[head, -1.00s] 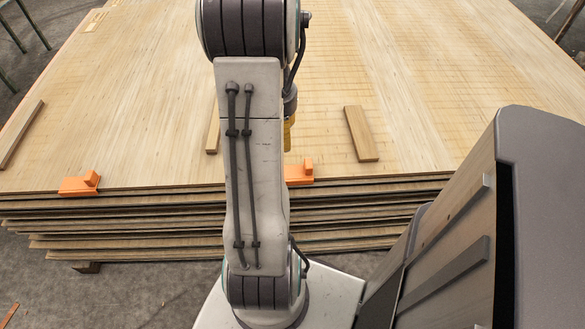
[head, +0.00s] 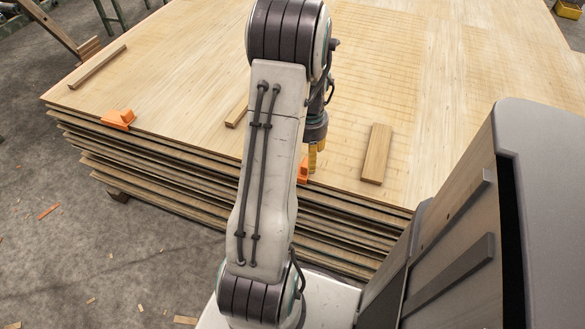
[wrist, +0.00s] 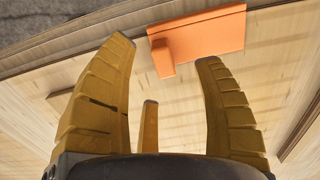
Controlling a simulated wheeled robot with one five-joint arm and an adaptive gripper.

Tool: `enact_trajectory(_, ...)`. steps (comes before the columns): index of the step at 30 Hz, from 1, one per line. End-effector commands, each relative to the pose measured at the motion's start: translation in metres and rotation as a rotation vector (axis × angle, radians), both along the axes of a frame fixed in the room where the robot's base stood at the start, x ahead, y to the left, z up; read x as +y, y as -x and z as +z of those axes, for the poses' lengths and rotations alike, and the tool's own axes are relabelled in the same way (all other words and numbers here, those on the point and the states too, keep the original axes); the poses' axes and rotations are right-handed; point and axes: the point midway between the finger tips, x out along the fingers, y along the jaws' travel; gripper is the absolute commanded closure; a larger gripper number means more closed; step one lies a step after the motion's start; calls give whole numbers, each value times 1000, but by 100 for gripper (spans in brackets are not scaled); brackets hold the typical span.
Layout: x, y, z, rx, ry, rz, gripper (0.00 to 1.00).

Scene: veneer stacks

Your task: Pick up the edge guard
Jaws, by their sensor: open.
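Two orange edge guards sit on the near edge of the veneer stack (head: 330,95). One guard (head: 304,170) is mostly hidden behind my arm in the head view. The other guard (head: 118,119) is at the left, in plain view. My gripper (head: 313,158) has yellow fingers, partly hidden by my arm, close to the first guard. In the wrist view, an orange edge guard (wrist: 212,34) with a raised block lies just beyond the spread fingertips. My gripper (wrist: 165,52) is open, with nothing between its fingers.
Wood strips lie on the stack top: one right of my gripper (head: 376,153), one left of my arm (head: 236,112) and one at the far left (head: 97,67). The grey floor (head: 60,220) has scattered scraps. The stack's layered side faces me.

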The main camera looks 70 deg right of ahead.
Motion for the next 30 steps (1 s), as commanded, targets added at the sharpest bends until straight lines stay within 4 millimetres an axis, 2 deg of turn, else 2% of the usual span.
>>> enact_trajectory(12, 1, 3, -45, 0, -2, 0, 38)
enact_trajectory(17, 1, 3, -52, 0, -1, 1, 38)
enact_trajectory(25, 1, 2, -52, 0, 0, 1, 36)
enact_trajectory(30, 1, 2, -52, 0, 0, 1, 52)
